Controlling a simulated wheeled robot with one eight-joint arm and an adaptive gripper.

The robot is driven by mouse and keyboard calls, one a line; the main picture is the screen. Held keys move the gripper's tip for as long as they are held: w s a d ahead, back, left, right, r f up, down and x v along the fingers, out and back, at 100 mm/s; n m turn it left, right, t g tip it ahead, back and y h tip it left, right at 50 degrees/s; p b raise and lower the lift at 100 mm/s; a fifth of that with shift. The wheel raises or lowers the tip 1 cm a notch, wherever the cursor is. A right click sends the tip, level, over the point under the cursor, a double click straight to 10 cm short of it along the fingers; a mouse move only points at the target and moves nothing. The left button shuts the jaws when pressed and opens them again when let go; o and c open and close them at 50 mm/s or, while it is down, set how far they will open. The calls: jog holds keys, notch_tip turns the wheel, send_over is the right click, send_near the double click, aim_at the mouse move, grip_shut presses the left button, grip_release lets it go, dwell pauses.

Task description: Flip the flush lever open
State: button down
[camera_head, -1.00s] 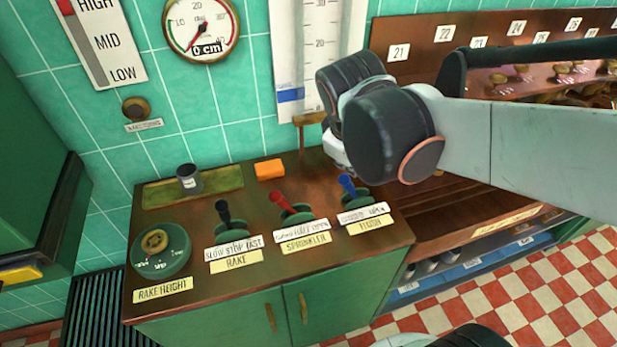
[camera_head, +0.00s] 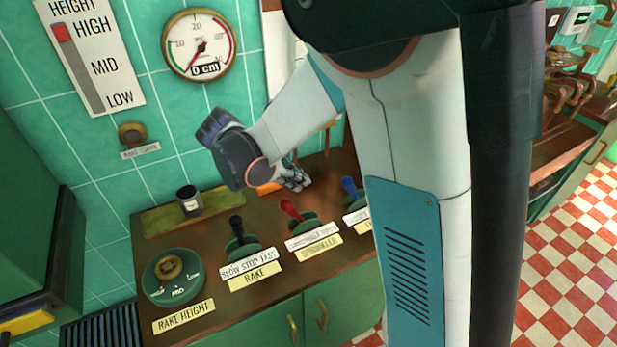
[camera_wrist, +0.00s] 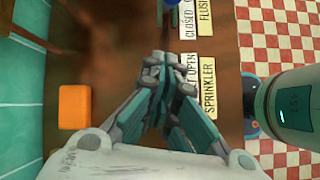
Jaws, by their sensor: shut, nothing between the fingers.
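The flush lever (camera_head: 349,187) has a blue handle and stands at the right end of the wooden counter. Its base and label are partly hidden by my arm in the head view. A sliver of the blue handle (camera_wrist: 171,4) shows at the top edge of the wrist view, beside the FLUSH label (camera_wrist: 204,10). My gripper (camera_head: 298,181) is shut and empty. It is over the counter, left of the blue handle and behind the red sprinkler lever in the head view. In the wrist view my gripper's fingertips (camera_wrist: 168,63) point toward the blue handle, apart from it.
The red sprinkler lever (camera_head: 291,210) and black rake lever (camera_head: 237,226) stand to the left of the flush lever. An orange block (camera_wrist: 74,106) lies on the counter near my gripper. A cup (camera_head: 189,200) and the rake height dial (camera_head: 172,278) are further left.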

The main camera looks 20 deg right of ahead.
aim_at(352, 191)
jog(key=shift+w+a+f, duration=0.1)
jog(key=shift+a+f, duration=0.2)
jog(key=shift+f, duration=0.1)
jog(key=shift+f, duration=0.1)
jog(key=b+x, duration=0.3)
jog(key=x, duration=0.7)
jog(key=shift+d, duration=0.1)
jog(key=d+r, duration=0.1)
jog(key=d+b, duration=0.1)
jog(key=d, duration=0.1)
jog(key=shift+s+r, duration=0.35)
jog(key=shift+r, duration=0.05)
jog(key=shift+d+r, duration=0.2)
jog(key=shift+d, duration=0.1)
jog(key=shift+d+r, duration=0.1)
jog(key=shift+r, duration=0.05)
